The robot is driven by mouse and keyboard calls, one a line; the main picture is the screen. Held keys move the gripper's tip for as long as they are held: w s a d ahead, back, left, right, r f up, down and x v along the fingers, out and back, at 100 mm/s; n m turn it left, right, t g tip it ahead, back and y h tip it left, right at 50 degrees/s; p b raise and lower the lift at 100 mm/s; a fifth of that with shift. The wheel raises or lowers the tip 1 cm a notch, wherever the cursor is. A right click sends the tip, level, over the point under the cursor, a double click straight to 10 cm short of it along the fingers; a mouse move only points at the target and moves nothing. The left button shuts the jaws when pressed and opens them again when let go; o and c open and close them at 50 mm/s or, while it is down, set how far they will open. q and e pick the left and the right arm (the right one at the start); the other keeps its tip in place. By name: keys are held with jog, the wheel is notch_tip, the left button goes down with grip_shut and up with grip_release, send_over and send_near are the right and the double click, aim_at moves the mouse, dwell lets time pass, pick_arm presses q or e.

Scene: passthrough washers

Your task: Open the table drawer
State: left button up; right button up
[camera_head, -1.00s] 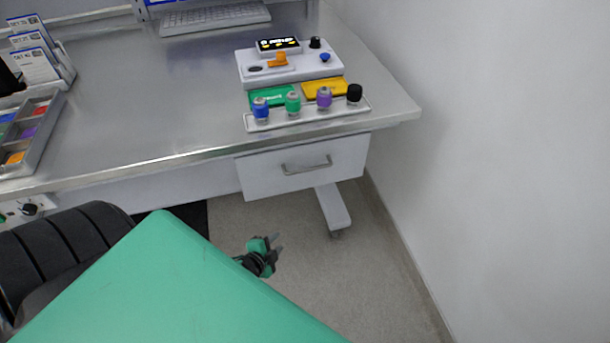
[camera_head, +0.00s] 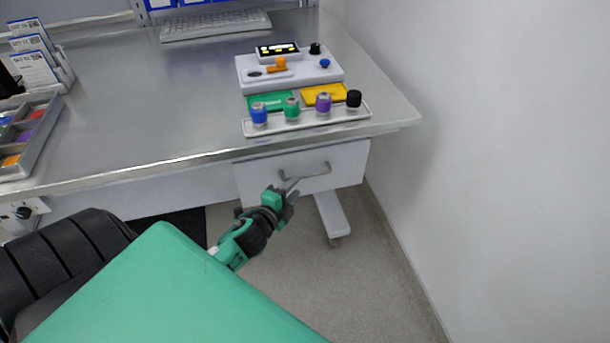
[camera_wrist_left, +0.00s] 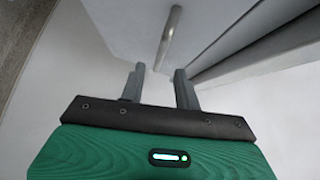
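The white table drawer (camera_head: 345,168) hangs under the right end of the metal-topped table and looks shut. Its grey bar handle (camera_head: 318,172) is on the front face; its left end is partly behind my fingertips. My left gripper (camera_head: 289,187) is in front of the drawer, near the handle's left end. In the left wrist view the gripper (camera_wrist_left: 158,85) has its two fingers apart with nothing between them. The handle (camera_wrist_left: 170,38) shows just beyond the fingertips there, roughly in line with the gap. I cannot tell whether any finger touches it. My right gripper is not in view.
The metal tabletop (camera_head: 150,110) carries a rack (camera_head: 305,121) of several coloured knobs, a white control box (camera_head: 290,72), a keyboard (camera_head: 215,24) and a parts tray (camera_head: 28,140). A white wall (camera_head: 500,150) stands close on the right. A table leg (camera_head: 332,215) is below the drawer.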

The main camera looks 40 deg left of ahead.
aim_at(305, 176)
pick_arm(q)
jog(key=shift+w+a+f, duration=0.1)
jog(key=shift+w+f, duration=0.05)
jog(key=shift+w, duration=1.05)
jog(key=shift+w+a+f, duration=0.1)
jog(key=shift+w+f, duration=0.1)
jog(key=shift+w, duration=0.95)
jog(key=shift+w+a+f, duration=0.1)
jog(key=shift+w+f, duration=0.05)
jog(key=shift+w, duration=1.05)
jog(key=shift+c, duration=0.2)
